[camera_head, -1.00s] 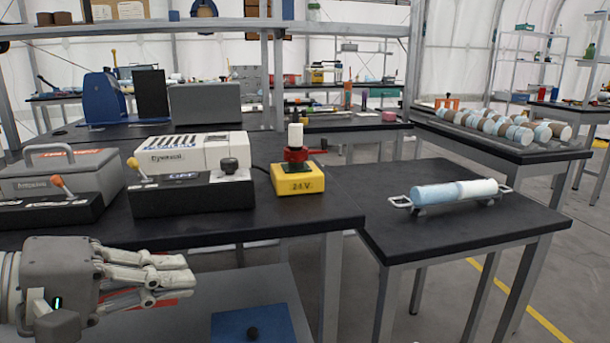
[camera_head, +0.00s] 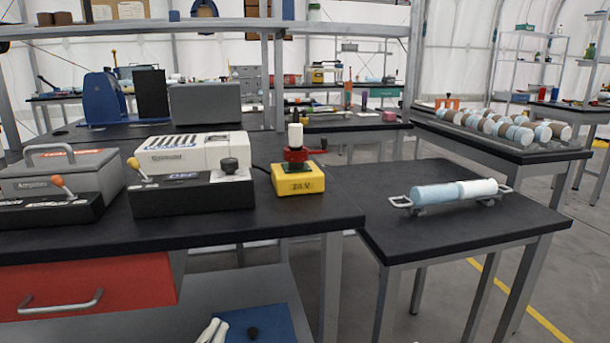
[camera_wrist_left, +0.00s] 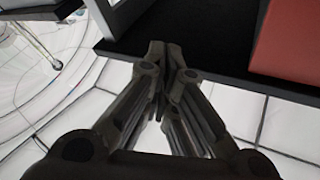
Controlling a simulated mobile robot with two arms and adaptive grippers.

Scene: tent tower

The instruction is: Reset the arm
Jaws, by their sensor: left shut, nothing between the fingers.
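The rest of my left arm is out of the head view. My right gripper is not in view.
A black worktable (camera_head: 290,222) bears several machines and a yellow box (camera_head: 298,180). Below its edge is a red drawer (camera_head: 90,285) with a metal handle. A blue plate (camera_head: 265,325) lies on the lower shelf. A side table (camera_head: 470,232) holds a blue-and-white cylinder (camera_head: 453,191).

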